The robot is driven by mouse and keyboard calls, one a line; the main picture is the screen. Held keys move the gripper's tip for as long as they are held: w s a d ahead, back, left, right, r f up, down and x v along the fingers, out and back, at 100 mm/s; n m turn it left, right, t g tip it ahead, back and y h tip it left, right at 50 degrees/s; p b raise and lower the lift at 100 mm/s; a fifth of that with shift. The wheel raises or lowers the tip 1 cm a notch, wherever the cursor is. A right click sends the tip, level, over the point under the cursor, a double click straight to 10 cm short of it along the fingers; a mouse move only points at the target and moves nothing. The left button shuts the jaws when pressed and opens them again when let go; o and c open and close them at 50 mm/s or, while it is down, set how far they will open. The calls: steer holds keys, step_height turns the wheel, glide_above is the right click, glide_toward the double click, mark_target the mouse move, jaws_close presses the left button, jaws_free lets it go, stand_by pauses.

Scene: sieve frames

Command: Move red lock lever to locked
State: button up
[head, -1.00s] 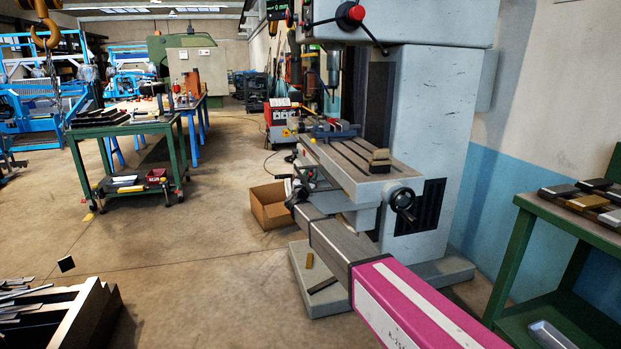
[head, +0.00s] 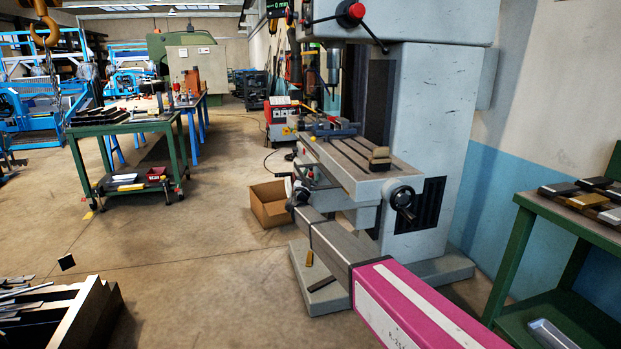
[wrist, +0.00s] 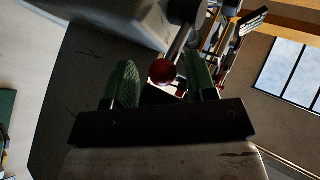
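The red ball knob of the lock lever (wrist: 163,72) shows in the wrist view, on the end of a grey rod that comes down from upper right. My gripper (wrist: 162,62) has two green ribbed fingers standing apart, one on each side of the knob in the picture. Narrow gaps show between knob and fingers, so I see no grip. How far the knob is in depth from the fingertips I cannot tell. In the head view my arm reaches to the near side of the milling machine (head: 425,130); fingers and lever are too small or hidden there.
The machine's slotted table (head: 350,165) carries a vise (head: 335,130) and a brush, with a handwheel (head: 403,199) at its near end. A cardboard box (head: 270,205) stands left of the base. A green bench (head: 520,235) is at right.

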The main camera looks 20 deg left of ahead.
steer(key=shift+s+f, duration=0.2)
steer(key=shift+s, duration=0.1)
steer(key=s+a, duration=0.2)
steer(key=s, duration=1)
steer(key=shift+s, duration=0.15)
steer(key=shift+o, duration=0.5)
steer(key=shift+f, duration=0.1)
